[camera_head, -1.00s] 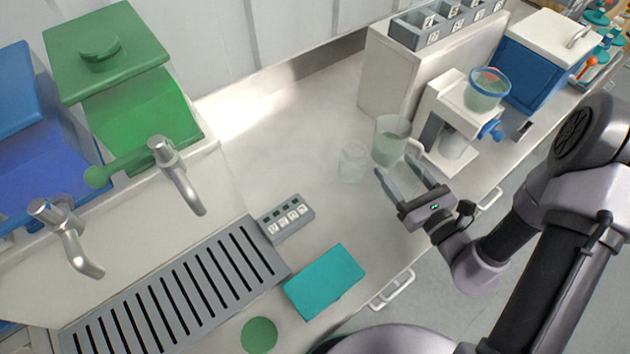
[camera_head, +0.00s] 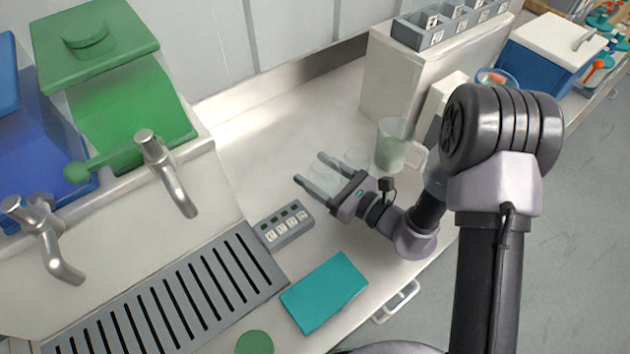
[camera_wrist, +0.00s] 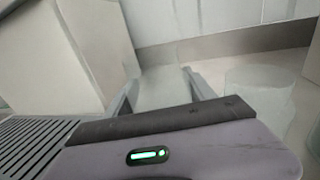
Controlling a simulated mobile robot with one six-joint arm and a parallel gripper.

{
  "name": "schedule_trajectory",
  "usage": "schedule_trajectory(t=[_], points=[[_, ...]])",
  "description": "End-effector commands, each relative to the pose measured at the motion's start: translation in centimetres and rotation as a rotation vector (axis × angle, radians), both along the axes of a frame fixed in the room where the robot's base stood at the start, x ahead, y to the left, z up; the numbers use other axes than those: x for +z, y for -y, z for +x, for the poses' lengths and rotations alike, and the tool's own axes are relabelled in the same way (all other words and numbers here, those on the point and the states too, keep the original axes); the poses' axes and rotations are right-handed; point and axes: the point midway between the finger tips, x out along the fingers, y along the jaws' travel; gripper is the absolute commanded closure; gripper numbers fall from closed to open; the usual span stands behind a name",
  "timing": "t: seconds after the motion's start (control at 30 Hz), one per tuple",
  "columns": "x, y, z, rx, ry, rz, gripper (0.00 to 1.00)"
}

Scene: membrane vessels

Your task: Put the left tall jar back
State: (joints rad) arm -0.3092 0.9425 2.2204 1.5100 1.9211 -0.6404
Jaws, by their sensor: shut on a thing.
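My gripper (camera_head: 310,168) is over the middle of the counter, with its fingers pointing to the back left. It is shut on a clear tall jar (camera_head: 325,179), which shows only faintly between the fingers. In the wrist view this jar (camera_wrist: 165,90) is a pale see-through shape between the fingertips (camera_wrist: 158,78). I cannot tell whether its base touches the counter. A second clear jar (camera_head: 356,157) stands just right of the gripper, partly behind it. It also shows at the right of the wrist view (camera_wrist: 258,95).
A clear jug (camera_head: 391,148) with a handle stands right of the second jar. A grey labelled block (camera_head: 284,226), a teal box (camera_head: 324,292) and a slotted drain tray (camera_head: 180,300) are nearer the front. The counter behind and left of the gripper is clear.

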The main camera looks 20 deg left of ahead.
Motion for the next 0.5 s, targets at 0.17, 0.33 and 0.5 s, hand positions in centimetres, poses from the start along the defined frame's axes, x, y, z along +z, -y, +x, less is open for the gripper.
schedule_trajectory(t=[0.17,0.33,0.5], points=[[-1.7,-0.7,0.2,-0.001,-0.001,0.0,0.82],[-3.8,-0.6,0.2,-0.002,-0.001,0.0,0.82],[-3.6,-0.6,0.2,-0.002,0.0,0.0,0.82]])
